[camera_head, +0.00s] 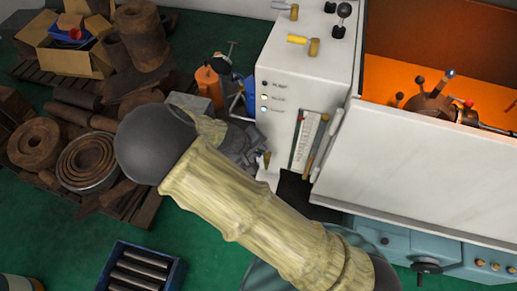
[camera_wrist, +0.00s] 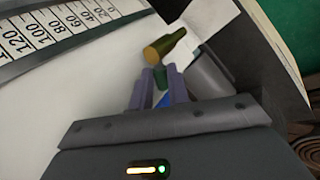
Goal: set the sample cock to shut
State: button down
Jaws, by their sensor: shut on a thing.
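The sample cock appears to be the small brass fitting on the lower left side of the white machine (camera_head: 266,160) in the head view. In the wrist view, a brass-ended fitting with a dark green body (camera_wrist: 165,47) lies just beyond my fingertips. My gripper (camera_wrist: 161,76) is shut on a narrow dark green part at this fitting, apparently its lever. A bit of blue shows between the fingers. The lever's full shape and angle are hidden by the fingers. In the head view my gripper is mostly hidden behind my arm, close to the machine's side.
A scale with numbers (camera_wrist: 70,25) is close on the left in the wrist view. Two other cocks, one with a yellow lever (camera_head: 298,40) and one grey (camera_head: 285,7), sit higher on the machine. Pallets of rusty parts (camera_head: 75,150) and a blue crate (camera_head: 145,270) stand at left.

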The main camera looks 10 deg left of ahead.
jog(key=shift+s+n, duration=0.1)
jog(key=shift+n, duration=0.2)
jog(key=shift+s+d+n+t+y+b, duration=0.1)
jog(key=shift+s+n+t+y+b, duration=0.2)
jog(key=shift+n+y, duration=0.6)
jog(key=shift+s+n+t+y+b, duration=0.3)
jog(key=shift+n+y, duration=0.15)
jog(key=shift+n, duration=1)
jog(key=shift+s+d+n+t+y+b, duration=0.1)
jog(key=shift+s+n+t+y+b, duration=0.2)
jog(key=shift+n+y, duration=0.6)
jog(key=shift+n, duration=0.45)
jog(key=c, duration=1.6)
grip_release()
